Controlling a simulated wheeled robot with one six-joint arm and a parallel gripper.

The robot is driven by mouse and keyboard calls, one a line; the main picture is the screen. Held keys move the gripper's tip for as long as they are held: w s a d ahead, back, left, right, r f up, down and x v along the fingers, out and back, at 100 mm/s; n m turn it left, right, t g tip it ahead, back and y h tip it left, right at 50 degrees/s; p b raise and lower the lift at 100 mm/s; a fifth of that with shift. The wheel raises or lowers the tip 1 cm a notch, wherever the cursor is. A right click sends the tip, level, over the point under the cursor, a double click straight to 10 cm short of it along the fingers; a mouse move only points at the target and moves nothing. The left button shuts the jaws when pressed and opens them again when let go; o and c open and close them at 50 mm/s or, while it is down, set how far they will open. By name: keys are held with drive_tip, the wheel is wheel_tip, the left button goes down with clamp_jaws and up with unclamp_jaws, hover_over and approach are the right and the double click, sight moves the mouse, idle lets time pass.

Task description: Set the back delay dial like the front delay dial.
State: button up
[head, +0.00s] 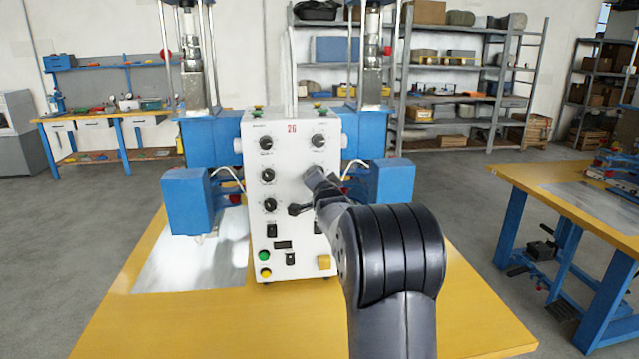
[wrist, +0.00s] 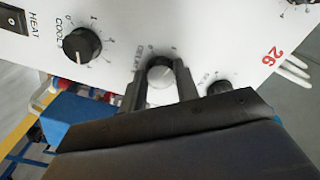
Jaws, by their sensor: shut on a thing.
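A white control box (head: 293,240) has two columns of black dials in the head view. My gripper (head: 314,178) reaches to the middle dial of the right column and hides most of it. In the wrist view my gripper (wrist: 160,85) is shut around that delay dial (wrist: 160,72), whose grey face shows between the fingers; its pointer is not clear. The delay dial of the left column (head: 267,175) is uncovered, but its setting is too small to read. The front and back labels are not legible.
The cool dial (wrist: 82,44) sits on one side of the gripped dial, another dial (wrist: 218,90) on the other, partly behind my gripper. Blue machine housings (head: 187,200) flank the box on the yellow table (head: 190,320). Switches and buttons sit low on the panel.

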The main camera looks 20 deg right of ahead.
drive_tip(key=shift+r+m, duration=0.1)
drive_tip(key=shift+m, duration=4.2)
drive_tip(key=o, duration=1)
drive_tip(key=shift+c, duration=0.2)
drive_tip(key=shift+s, duration=0.1)
drive_tip(key=b+v, duration=0.2)
drive_tip(key=v, duration=0.8)
drive_tip(key=shift+s, duration=0.3)
drive_tip(key=shift+a, duration=0.1)
